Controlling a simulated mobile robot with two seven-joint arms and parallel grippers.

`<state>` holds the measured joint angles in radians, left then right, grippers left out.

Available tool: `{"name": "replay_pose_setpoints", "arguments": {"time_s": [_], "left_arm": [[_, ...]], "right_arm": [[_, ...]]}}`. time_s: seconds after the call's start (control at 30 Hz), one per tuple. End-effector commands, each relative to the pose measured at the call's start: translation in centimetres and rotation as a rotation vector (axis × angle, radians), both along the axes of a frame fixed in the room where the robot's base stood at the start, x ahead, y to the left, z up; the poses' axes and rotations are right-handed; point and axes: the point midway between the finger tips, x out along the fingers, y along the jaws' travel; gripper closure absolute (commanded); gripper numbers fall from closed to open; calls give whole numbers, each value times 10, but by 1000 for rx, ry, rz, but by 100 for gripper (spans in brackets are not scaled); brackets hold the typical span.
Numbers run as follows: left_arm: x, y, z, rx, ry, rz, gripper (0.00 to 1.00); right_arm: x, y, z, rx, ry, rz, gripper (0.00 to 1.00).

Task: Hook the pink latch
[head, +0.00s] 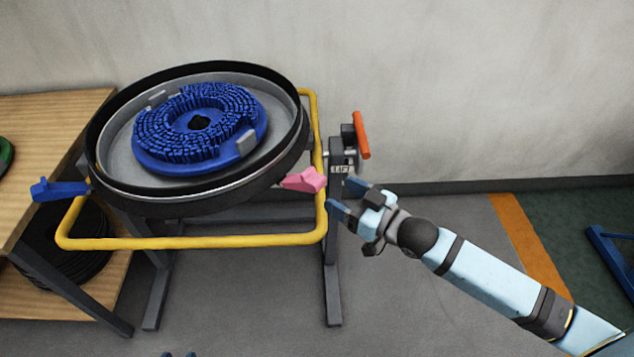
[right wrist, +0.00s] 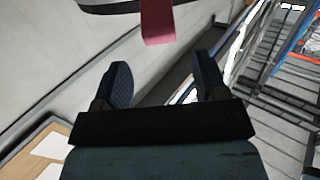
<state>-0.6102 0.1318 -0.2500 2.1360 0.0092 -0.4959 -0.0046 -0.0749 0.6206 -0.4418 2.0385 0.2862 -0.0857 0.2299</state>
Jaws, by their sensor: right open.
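The pink latch (head: 304,180) sticks out from the right side of the round scrubber deck (head: 110,187), near the yellow frame. In the right wrist view the pink latch (right wrist: 157,22) shows at the top, ahead of the fingers and apart from them. My right gripper (head: 343,194) is open and empty, just right of the latch and the yellow bar. Both of its fingers also show in the right wrist view (right wrist: 162,82). A blue latch (head: 60,190) sits on the deck's left side. My left gripper does not show clearly.
The yellow tube frame (head: 190,243) runs around the deck. A lever with an orange handle (head: 361,136) and a "LIFT" label stands behind my right gripper. A wooden bench (head: 50,110) is at left. The floor at right is mostly clear, with an orange stripe (head: 528,240).

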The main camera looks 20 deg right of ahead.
Motion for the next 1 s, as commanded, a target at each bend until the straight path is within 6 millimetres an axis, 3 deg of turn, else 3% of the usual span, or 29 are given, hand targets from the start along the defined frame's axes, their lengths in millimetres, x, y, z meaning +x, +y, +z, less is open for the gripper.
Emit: {"name": "replay_pose_setpoints", "arguments": {"time_s": [0.1, 0.33, 0.77, 1.0], "left_arm": [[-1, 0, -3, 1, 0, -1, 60], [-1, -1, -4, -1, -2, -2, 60], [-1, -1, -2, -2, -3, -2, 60], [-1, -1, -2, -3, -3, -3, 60]], "right_arm": [[22, 14, 0, 2, -2, 0, 34], [49, 33, 0, 1, -1, -1, 34], [57, 39, 0, -1, 1, 0, 34], [56, 38, 0, -1, 1, 0, 87]]}}
